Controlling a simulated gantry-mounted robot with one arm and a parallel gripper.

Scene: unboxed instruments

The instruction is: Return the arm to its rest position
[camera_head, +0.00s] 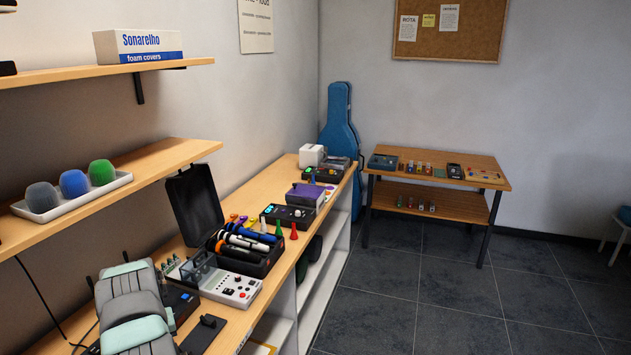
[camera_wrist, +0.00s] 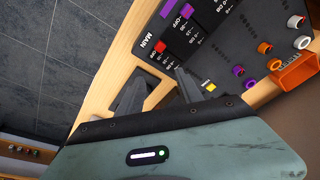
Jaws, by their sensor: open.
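My gripper (camera_wrist: 160,92) shows in the wrist view with its two dark fingers apart and nothing held between them. It is above the edge of a wooden bench, beside a dark panel labelled MAIN (camera_wrist: 170,38) with a red part. In the head view my grey and mint arm is at the lower left over the near end of the long bench (camera_head: 268,210). The fingers cannot be made out there.
An open black case (camera_head: 195,205) with several microphones and a white mixer (camera_head: 230,287) are on the bench beyond my arm. A shelf with a tray of foam covers (camera_head: 75,197) is above left. A small table (camera_head: 440,160) stands at the back.

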